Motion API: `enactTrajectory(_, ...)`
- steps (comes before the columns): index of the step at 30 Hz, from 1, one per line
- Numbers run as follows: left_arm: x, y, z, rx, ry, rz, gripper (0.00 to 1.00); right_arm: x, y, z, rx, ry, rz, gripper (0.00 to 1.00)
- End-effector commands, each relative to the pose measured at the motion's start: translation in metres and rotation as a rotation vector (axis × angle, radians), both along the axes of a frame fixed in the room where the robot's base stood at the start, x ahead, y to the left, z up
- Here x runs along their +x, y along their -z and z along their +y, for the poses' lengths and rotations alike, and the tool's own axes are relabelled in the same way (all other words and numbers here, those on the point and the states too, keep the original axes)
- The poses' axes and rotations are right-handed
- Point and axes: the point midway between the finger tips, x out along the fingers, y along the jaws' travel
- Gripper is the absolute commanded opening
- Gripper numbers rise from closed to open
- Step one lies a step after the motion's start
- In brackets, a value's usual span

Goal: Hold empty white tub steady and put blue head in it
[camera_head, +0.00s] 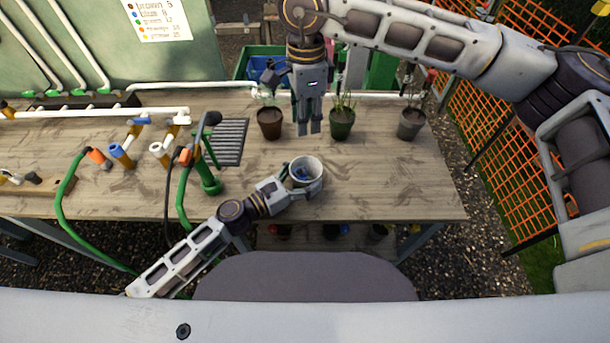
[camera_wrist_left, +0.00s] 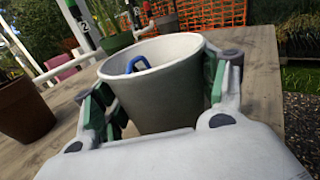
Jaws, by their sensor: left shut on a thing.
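The white tub (camera_head: 306,164) stands near the front edge of the wooden table, and its outside fills the middle of the left wrist view (camera_wrist_left: 165,95). My left gripper (camera_head: 303,188) is shut around the tub's wall, with green-padded fingers on both sides in the left wrist view (camera_wrist_left: 163,95).
Brown (camera_head: 270,122), green (camera_head: 341,123) and grey (camera_head: 411,123) plant pots stand behind. A dark grate (camera_head: 231,140) and a green stand (camera_head: 209,180) are left of the tub. Several tube fittings and a green hose (camera_head: 62,205) lie farther left. The table's right side is clear.

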Motion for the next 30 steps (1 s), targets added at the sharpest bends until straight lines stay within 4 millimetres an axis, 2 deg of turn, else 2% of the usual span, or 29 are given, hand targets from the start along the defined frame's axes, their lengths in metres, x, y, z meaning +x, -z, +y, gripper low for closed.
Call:
enactTrajectory(2, -0.0002, 0.0005, 0.0, 0.0, 0.0, 0.001, 0.48, 0.0, 0.0001, 0.0001, 0.0, 0.0, 0.0, 0.31)
enactTrajectory(3, -0.0002, 0.0005, 0.0, 0.0, 0.0, 0.001, 0.77, 0.0, 0.0001, 0.0001, 0.0, 0.0, 0.0, 0.31)
enactTrajectory(8, -0.0001, 0.0003, 0.0, 0.0, 0.0, 0.0, 0.97, 0.0, 0.0001, 0.0001, 0.0, 0.0, 0.0, 0.31)
enactTrajectory(21, -0.0004, 0.0001, 0.0006, 0.0, 0.0, 0.0, 0.97, 0.0, 0.0001, 0.0, 0.0, 0.0, 0.0, 0.31)
enactTrajectory(30, -0.0071, 0.0005, 0.0093, -0.001, 0.0, 0.002, 0.97, 0.0, 0.0001, 0.0, 0.0, 0.0, 0.0, 0.31)
